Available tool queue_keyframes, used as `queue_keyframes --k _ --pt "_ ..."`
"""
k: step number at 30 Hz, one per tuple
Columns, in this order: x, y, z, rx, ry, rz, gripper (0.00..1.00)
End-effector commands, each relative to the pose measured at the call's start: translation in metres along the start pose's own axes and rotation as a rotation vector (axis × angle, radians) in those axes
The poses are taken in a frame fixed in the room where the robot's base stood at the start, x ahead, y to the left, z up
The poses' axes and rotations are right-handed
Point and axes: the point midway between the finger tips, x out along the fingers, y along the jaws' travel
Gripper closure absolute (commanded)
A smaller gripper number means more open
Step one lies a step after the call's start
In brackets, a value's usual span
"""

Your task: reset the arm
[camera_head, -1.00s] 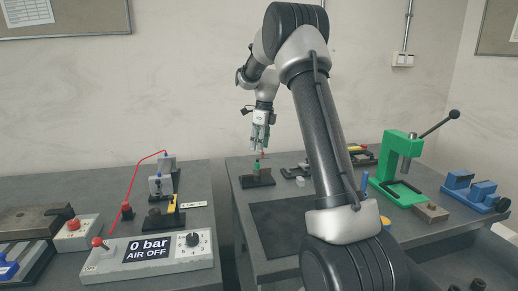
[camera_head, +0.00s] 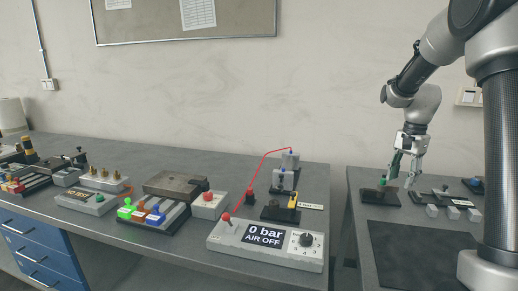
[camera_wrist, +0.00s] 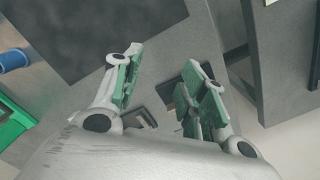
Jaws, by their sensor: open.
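My arm comes in at the right of the head view and reaches over the right-hand workbench (camera_head: 358,240). My gripper (camera_head: 401,181) hangs there with its fingers pointing down. Its green-padded fingers are apart, and no object shows between them. In the wrist view my gripper (camera_wrist: 160,78) also shows both fingers spread, with the bench surface beyond.
A dark mat (camera_head: 415,255) covers the bench front. Small grey blocks (camera_head: 452,212) lie right of the gripper. The left bench holds an air box reading "0 bar AIR OFF" (camera_head: 265,243), a red-cabled fixture (camera_head: 290,160) and colored levers (camera_head: 152,213). A gap separates the benches.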

Motion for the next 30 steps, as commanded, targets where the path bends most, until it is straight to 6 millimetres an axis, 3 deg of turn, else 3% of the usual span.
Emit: queue_keyframes --k 3,9,16,21,30 --pt "-0.027 0.044 0.051 -0.351 0.028 -0.005 0.58" --pt "-0.052 0.112 0.121 -0.778 0.096 -0.015 0.58" --pt "-0.060 0.178 0.184 -0.995 0.212 -0.053 0.58" --pt "-0.067 0.202 0.207 -1.028 0.307 -0.107 0.58" --pt "-0.084 0.202 0.216 -1.052 0.388 -0.160 0.58"
